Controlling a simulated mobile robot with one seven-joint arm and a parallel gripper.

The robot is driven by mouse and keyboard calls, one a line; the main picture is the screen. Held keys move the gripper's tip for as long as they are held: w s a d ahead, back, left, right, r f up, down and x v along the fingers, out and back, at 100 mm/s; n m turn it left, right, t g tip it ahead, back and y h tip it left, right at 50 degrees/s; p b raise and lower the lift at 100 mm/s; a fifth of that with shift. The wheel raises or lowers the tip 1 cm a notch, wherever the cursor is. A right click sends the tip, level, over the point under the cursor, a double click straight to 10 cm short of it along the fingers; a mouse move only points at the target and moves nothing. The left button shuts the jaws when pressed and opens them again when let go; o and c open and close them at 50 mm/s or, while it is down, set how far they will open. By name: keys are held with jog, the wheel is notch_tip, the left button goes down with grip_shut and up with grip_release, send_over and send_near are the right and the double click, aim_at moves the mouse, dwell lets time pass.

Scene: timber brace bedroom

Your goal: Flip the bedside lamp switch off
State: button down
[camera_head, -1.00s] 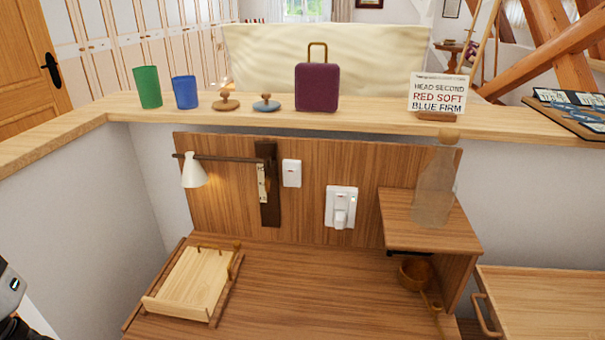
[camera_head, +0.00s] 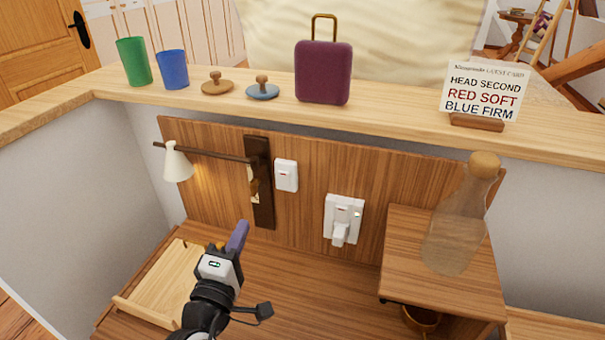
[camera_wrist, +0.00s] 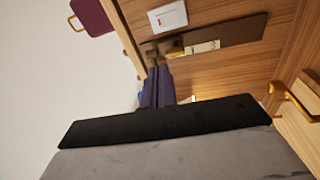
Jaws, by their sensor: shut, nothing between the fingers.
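The bedside lamp has a white cone shade (camera_head: 177,161) on a dark arm, fixed to a dark upright wall plate (camera_head: 259,180). Its bulb side glows warm on the panel. A white switch (camera_head: 286,175) with a small red mark is on the panel just right of the plate. The switch also shows in the wrist view (camera_wrist: 168,16), near the top, with the dark plate (camera_wrist: 225,38) below it. My gripper (camera_head: 240,232) is shut and empty, in front of the panel, below and left of the switch and apart from it. Its purple fingers show in the wrist view (camera_wrist: 157,82).
A white outlet with a plug (camera_head: 342,218) is right of the switch. A side shelf (camera_head: 410,265) carries a clear corked bottle (camera_head: 455,220). A wooden tray (camera_head: 160,280) lies at lower left. Cups, knobs, a purple case (camera_head: 323,72) and a sign (camera_head: 484,90) stand on the ledge above.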

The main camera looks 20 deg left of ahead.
jog(key=shift+w+d+f+h, duration=0.2)
jog(key=shift+d+f+h, duration=0.1)
jog(key=shift+d, duration=0.25)
jog(key=shift+w+d+f+h, duration=0.2)
jog(key=shift+d+f+h, duration=0.1)
jog(key=shift+d, duration=0.25)
jog(key=shift+r, duration=0.1)
jog(key=p, duration=0.4)
send_near(284, 176)
jog(key=w, duration=0.3)
jog(key=w+r, duration=0.1)
jog(key=w, duration=0.1)
jog(key=shift+w, duration=0.9)
